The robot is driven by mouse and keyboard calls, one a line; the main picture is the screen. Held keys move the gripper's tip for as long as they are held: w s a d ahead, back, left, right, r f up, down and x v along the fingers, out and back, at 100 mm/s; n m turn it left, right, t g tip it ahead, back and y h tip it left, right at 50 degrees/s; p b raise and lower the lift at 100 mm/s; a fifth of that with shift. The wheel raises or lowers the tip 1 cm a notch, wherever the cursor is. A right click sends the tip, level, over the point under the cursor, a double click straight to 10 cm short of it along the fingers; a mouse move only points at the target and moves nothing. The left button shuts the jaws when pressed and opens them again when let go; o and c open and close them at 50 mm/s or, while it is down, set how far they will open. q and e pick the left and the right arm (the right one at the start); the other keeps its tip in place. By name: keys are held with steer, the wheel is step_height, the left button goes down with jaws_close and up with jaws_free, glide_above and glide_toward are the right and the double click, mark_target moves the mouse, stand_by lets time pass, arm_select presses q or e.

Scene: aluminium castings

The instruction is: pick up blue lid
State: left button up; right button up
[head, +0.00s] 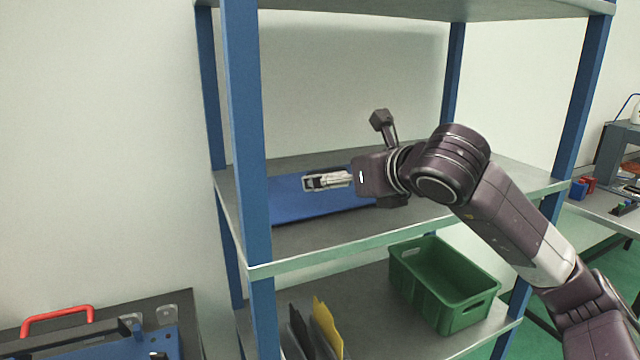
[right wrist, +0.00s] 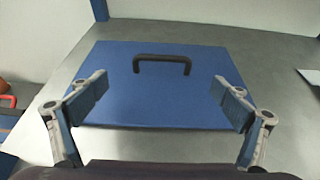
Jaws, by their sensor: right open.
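The blue lid (head: 314,203) is a flat rectangular panel lying on the middle grey shelf. In the right wrist view the blue lid (right wrist: 155,100) shows a black bar handle (right wrist: 162,66) on its top. My right gripper (head: 312,182) is over the lid in the head view, and hides part of it along with the handle. In the right wrist view my right gripper (right wrist: 165,102) is open and empty. Its fingers are spread to either side, with the handle beyond them and between their lines. My left gripper is not in view.
The shelf rack has blue posts (head: 246,150) at its corners and another shelf above. A green crate (head: 462,318) and upright yellow and dark folders (head: 327,330) stand on the lower shelf.

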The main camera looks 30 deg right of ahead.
steer(key=shift+w+f, duration=0.1)
steer(key=shift+w, duration=0.3)
steer(key=shift+w+d+f+p, duration=0.1)
steer(key=shift+w+d+p, duration=0.05)
steer(key=shift+w+p, duration=0.5)
steer(key=p+x, duration=0.2)
steer(key=x, duration=0.1)
steer(key=shift+w+d+f, duration=0.1)
steer(key=shift+w+f, duration=0.1)
steer(key=shift+w, duration=0.05)
steer(key=shift+w+f, duration=0.2)
steer(key=shift+w, duration=0.05)
steer(key=shift+c, duration=0.2)
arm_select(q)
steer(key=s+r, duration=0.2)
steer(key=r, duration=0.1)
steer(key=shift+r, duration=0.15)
arm_select(e)
steer(key=c, duration=1.3)
